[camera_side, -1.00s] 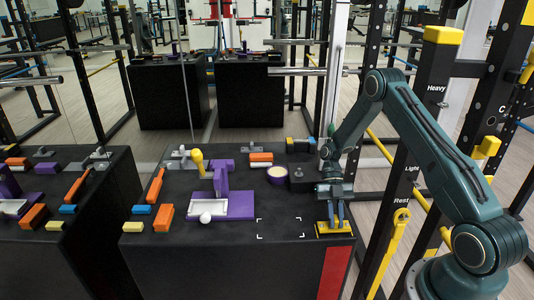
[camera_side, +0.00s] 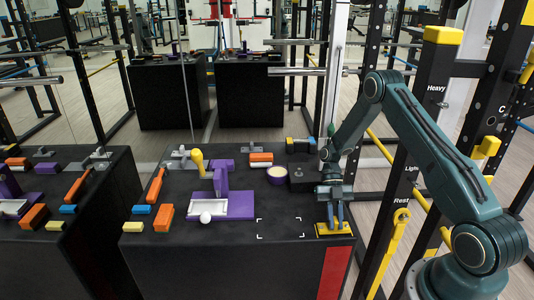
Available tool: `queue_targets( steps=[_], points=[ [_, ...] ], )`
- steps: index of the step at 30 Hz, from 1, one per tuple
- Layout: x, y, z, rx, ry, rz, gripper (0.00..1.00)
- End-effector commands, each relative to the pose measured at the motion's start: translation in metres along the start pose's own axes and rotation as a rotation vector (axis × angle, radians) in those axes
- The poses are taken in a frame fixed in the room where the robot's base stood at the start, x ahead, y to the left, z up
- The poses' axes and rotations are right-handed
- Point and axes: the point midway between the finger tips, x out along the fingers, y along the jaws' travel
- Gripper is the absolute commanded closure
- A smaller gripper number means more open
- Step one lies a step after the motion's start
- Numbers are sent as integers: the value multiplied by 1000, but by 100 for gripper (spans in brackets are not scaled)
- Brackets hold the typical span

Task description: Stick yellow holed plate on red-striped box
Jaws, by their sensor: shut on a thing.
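The yellow holed plate (camera_side: 346,230) lies flat at the right front corner of the black box top (camera_side: 290,205). My gripper (camera_side: 335,222) points straight down over the plate, with its fingers shut on it. The holes are too small and too covered by the fingers to make out. The box has a red stripe (camera_side: 335,275) down its front face, just below the plate.
White corner marks (camera_side: 280,228) frame a bare patch left of the plate. A dark block (camera_side: 302,180) is behind my gripper.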

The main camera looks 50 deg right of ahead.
Motion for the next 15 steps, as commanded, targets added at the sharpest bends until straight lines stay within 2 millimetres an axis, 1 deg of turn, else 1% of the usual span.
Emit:
queue_targets(
  steps=[10,11,13,15],
  points=[
    [1,0,0,0,1,0,100],
    [1,0,0,0,1,0,84],
    [1,0,0,0,1,0,70],
    [1,0,1,0,1,0,60]
  ],
)
